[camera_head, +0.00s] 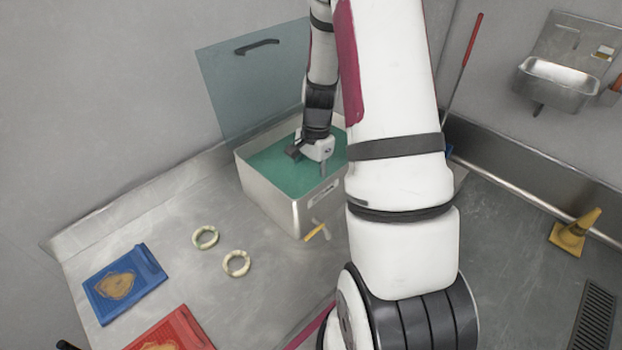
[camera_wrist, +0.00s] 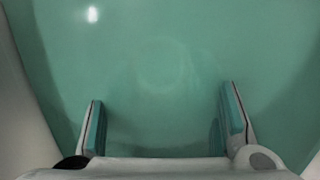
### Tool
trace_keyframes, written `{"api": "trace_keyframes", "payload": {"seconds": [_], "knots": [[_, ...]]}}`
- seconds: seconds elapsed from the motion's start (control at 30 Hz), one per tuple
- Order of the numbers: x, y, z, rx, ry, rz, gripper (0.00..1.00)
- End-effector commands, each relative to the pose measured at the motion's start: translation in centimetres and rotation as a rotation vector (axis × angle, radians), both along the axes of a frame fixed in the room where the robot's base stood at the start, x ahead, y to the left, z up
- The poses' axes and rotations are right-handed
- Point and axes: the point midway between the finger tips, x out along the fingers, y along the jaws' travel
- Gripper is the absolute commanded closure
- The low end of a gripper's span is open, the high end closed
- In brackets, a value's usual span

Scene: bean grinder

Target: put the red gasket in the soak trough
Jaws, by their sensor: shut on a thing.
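The soak trough (camera_head: 268,205) is a metal bin filled with cloudy green liquid, which fills most of the wrist view (camera_wrist: 160,110). My gripper (camera_head: 310,165) is low over or at the liquid, inside the rim. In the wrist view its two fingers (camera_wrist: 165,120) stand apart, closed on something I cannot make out. I cannot see a red gasket in either view. A faint pale ring shape (camera_wrist: 163,65) shows in the liquid ahead of the fingers; I cannot tell what it is.
Two pale rings (camera_head: 205,237) (camera_head: 237,263) lie on the metal bench in front of the trough. A blue board (camera_head: 137,268) and a red board (camera_head: 185,325) lie at left. A clear lid (camera_head: 235,85) stands open behind the trough. A yellow wedge (camera_head: 574,232) stands at right.

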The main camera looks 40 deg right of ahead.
Motion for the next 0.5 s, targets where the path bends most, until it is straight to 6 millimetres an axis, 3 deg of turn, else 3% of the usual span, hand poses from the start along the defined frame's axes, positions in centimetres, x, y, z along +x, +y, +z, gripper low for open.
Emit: {"api": "trace_keyframes", "payload": {"seconds": [0.4,0.43,0.5], "knots": [[0.04,-0.03,-0.88,0.0,-0.001,-0.001,0.71],[0.04,-0.04,-0.85,-0.001,-0.001,0.0,0.45],[0.02,-0.03,-0.81,-0.001,-0.001,0.0,0.3]]}}
